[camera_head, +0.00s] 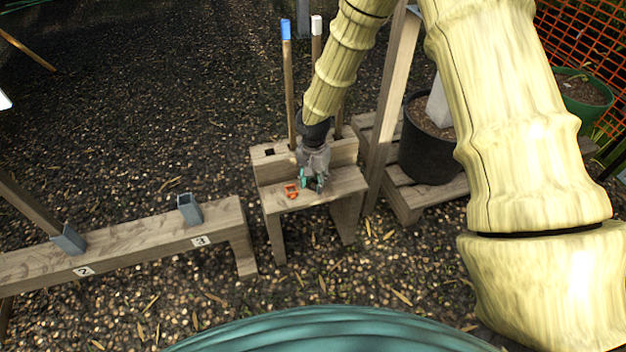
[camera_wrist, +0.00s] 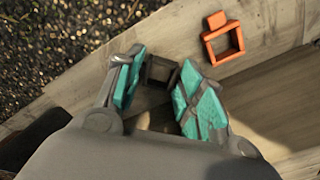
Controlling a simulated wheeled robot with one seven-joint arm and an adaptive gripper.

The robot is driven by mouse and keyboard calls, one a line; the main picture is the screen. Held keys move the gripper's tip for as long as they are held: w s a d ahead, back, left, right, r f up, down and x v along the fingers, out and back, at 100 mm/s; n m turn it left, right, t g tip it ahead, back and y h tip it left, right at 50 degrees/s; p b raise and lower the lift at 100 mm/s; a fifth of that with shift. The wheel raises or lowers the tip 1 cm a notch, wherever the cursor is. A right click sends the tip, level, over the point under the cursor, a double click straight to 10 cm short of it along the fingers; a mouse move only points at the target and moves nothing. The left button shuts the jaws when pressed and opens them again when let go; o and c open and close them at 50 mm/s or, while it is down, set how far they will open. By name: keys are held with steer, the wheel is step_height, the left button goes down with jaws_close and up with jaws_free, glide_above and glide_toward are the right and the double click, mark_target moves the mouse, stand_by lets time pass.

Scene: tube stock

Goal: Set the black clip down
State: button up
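The black clip (camera_wrist: 161,71) is a small dark square frame between the teal-padded fingertips of my gripper (camera_wrist: 163,63) in the wrist view. The pads meet its two sides, and my gripper appears shut on it. In the head view my gripper (camera_head: 312,182) points down, low over the front step of a small wooden stand (camera_head: 335,184). The clip is mostly hidden there by the fingers. I cannot tell whether it touches the wood. An orange clip (camera_head: 291,191) lies on the same step, just left of my gripper; it also shows in the wrist view (camera_wrist: 209,52).
Two upright poles, one blue-capped (camera_head: 286,30) and one white-capped (camera_head: 316,25), stand at the stand's raised back. A numbered wooden beam (camera_head: 130,243) with grey brackets is at left. A potted plant (camera_head: 432,150) on a slatted pallet is at right.

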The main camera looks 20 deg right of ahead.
steer(key=shift+r, duration=0.1)
step_height(320, 180, up, 12)
steer(key=p, duration=0.3)
steer(key=s+a+f+n+y, duration=0.15)
steer(key=s+f+n, duration=0.25)
steer(key=s+f, duration=1.3)
steer(key=s+d+f+n, duration=0.2)
steer(key=s+f, duration=0.1)
steer(key=s, duration=0.7)
steer(key=s+d+f+n+h, duration=0.1)
steer(key=s+d+f+n, duration=0.1)
steer(key=s, duration=0.8)
steer(key=shift+s+d+f, duration=0.3)
steer(key=shift+d+f, duration=0.5)
steer(key=shift+h, duration=0.25)
